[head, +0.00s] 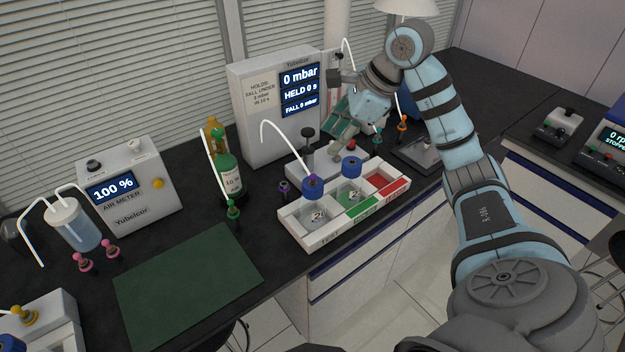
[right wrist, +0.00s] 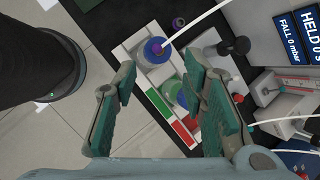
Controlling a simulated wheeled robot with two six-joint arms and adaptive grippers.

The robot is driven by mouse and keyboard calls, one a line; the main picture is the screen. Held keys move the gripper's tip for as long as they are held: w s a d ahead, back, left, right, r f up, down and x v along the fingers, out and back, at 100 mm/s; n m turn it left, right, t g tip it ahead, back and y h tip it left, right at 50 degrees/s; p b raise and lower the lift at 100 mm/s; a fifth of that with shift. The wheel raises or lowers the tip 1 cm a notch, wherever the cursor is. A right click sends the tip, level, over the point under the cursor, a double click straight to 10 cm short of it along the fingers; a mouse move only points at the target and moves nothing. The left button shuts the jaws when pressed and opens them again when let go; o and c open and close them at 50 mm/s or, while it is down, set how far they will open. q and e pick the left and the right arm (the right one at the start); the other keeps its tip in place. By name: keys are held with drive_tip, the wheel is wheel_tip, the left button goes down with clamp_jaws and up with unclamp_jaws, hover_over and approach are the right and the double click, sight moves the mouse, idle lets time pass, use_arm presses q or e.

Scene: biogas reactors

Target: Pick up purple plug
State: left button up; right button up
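The purple plug (head: 284,187) stands on the black bench, just left of the white tray (head: 310,241) and in front of the pressure box. It also shows small near the top of the right wrist view (right wrist: 178,22), beyond the blue-capped vessel. My right gripper (head: 338,145) is above the back of the tray, to the right of the plug and apart from it. In the right wrist view its two green-padded fingers (right wrist: 163,85) are spread with nothing held between them. My left gripper is in neither view.
Blue-capped vessels (head: 313,188) stand in the tray with white, green and red sections. A black-knobbed device (head: 307,150) stands behind it. A green bottle (head: 228,172) and green plug (head: 232,209) are left. A green mat (head: 187,285) lies clear at front left.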

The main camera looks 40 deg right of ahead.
sight(315, 175)
drive_tip(key=x, duration=0.4)
drive_tip(key=s+b+x, duration=0.1)
drive_tip(key=x, duration=0.4)
drive_tip(key=d+f+x, duration=0.1)
drive_tip(key=x, duration=0.3)
drive_tip(key=shift+s+f, duration=0.15)
drive_tip(key=shift+a+f, duration=0.1)
clamp_jaws()
